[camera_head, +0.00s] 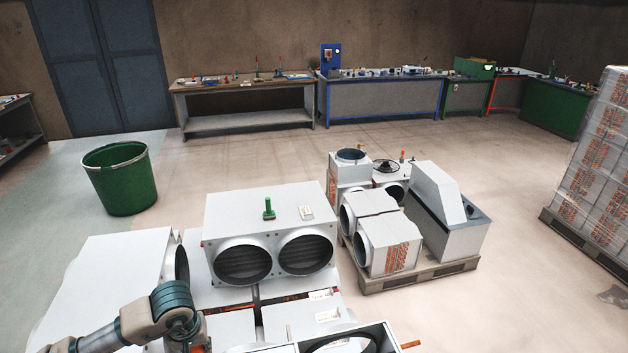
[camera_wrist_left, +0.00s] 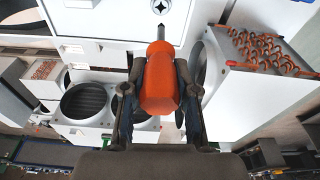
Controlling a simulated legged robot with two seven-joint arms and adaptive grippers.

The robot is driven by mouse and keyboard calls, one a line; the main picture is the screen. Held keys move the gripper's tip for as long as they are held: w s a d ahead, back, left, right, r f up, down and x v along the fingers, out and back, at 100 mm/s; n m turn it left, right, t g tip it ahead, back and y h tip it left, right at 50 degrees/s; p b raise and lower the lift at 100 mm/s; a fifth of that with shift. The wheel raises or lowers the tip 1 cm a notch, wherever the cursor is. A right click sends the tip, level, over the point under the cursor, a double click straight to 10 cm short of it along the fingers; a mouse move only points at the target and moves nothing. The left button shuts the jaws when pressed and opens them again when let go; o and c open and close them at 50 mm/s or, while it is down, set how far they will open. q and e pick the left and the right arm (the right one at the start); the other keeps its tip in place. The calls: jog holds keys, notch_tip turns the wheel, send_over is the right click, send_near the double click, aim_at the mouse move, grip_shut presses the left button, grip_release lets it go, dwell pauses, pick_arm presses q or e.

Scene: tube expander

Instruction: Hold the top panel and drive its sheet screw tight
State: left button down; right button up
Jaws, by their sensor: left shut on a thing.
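In the left wrist view my left gripper (camera_wrist_left: 159,92) is shut on the orange handle of a screwdriver (camera_wrist_left: 160,72). Its metal shaft points up the picture toward a cross-head screw (camera_wrist_left: 160,6) on a white panel (camera_wrist_left: 115,22). A gap shows between the shaft's end and the screw head in this view; I cannot tell the depth between them. In the head view my left arm comes in at the lower left, and its fingers and the screwdriver cannot be made out there. My right gripper is not in view.
A white two-duct unit (camera_head: 265,212) with a green-handled tool (camera_head: 269,208) on top stands ahead. More white units stand on a pallet (camera_head: 420,275) to the right. A green bin (camera_head: 121,180) stands at left.

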pick_arm(q)
jog(key=shift+r+p, duration=0.55)
jog(key=shift+r, duration=0.75)
jog(key=shift+r+p, duration=0.55)
jog(key=shift+r, duration=0.45)
